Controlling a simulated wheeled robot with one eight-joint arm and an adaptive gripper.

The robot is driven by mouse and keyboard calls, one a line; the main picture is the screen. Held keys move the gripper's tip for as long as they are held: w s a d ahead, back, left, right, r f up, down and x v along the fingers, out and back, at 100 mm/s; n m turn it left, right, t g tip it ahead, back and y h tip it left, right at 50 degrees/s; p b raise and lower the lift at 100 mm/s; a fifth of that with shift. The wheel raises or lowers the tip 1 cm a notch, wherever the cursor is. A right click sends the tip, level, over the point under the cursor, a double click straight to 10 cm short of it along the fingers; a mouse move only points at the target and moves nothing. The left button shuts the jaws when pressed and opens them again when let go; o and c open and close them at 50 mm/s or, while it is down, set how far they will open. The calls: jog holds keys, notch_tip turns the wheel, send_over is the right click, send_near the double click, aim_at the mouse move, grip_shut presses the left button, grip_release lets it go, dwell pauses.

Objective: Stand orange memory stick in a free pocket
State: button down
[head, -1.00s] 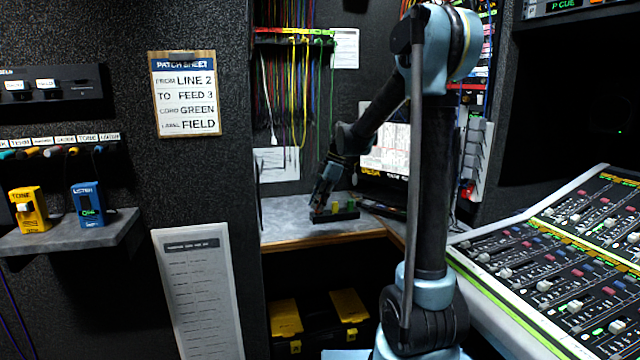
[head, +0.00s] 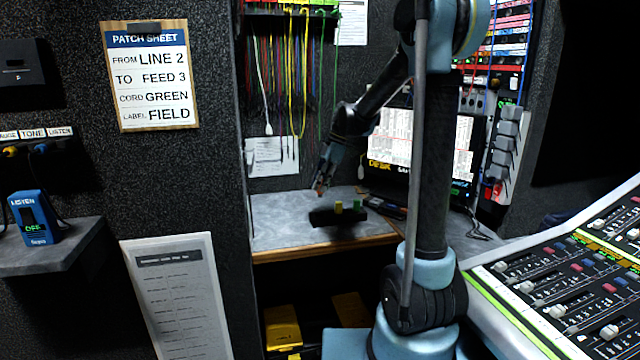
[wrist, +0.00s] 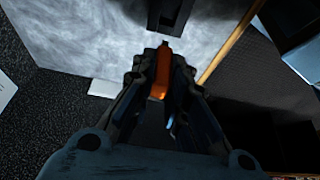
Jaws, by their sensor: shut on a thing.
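The orange memory stick (wrist: 160,75) is between the fingers of my gripper (wrist: 165,62) in the wrist view. In the head view my gripper (head: 320,190) points down, shut on the stick, above the left part of a dark pocket block (head: 322,218). A yellow stick (head: 338,206) and a green stick (head: 357,204) stand in that block. The block's dark end (wrist: 172,18) shows ahead of the orange stick in the wrist view, apart from it. The pocket openings are too small and dark to tell apart.
The block is on a grey counter (head: 280,215) with a wooden front edge. Dark items (head: 385,207) lie to its right, below a monitor (head: 420,145). Patch cords (head: 290,80) hang behind. The counter left of the block is clear.

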jog(key=shift+f, duration=0.1)
jog(key=shift+f, duration=2.8)
jog(key=shift+f, duration=1.65)
jog(key=c, duration=1.5)
grip_release()
jog(key=v, duration=1.2)
jog(key=shift+f, duration=0.1)
